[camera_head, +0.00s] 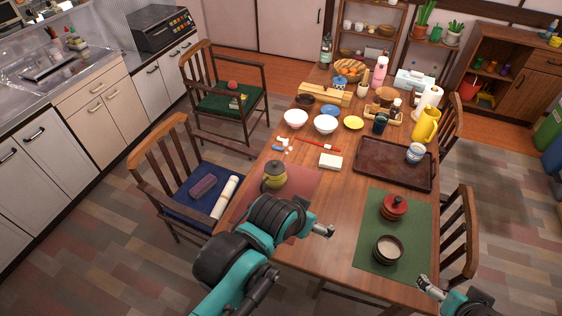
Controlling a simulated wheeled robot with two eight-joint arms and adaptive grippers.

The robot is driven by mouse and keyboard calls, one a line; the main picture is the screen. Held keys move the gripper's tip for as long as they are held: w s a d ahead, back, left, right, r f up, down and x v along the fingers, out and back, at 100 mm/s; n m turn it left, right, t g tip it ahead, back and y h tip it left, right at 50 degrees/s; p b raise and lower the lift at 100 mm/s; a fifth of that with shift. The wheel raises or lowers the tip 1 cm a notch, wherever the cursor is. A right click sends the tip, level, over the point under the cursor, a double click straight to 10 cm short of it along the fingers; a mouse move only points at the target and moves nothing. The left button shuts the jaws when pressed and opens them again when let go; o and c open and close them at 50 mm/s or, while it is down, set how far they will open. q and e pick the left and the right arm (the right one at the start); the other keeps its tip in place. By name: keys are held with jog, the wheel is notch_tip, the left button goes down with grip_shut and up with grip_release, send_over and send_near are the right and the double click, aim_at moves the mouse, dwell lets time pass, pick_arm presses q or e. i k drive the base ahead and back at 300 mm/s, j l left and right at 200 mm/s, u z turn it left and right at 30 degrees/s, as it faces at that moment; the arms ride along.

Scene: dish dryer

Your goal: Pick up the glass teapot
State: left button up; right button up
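A small rounded teapot (275,176) with a yellow body and a dark lid stands upright on the reddish placemat (302,190) at the table's left side. It looks like the glass teapot, though its material is hard to tell. My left arm passes in front of the placemat, close below the teapot in the picture. My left gripper (325,231) is to the right of and nearer than the teapot, apart from it. My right gripper (424,284) is at the near right, by the green placemat's corner. Both grippers' fingers are too small to judge.
A green placemat (372,215) holds a red-lidded pot (394,207) and a dark bowl (388,250). A brown tray (380,172) bears a patterned cup (415,153). White bowls (296,118) and a white block (331,162) stand beyond the teapot. Chairs flank the table.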

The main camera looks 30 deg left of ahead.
aim_at(270, 181)
jog(key=u, duration=1.25)
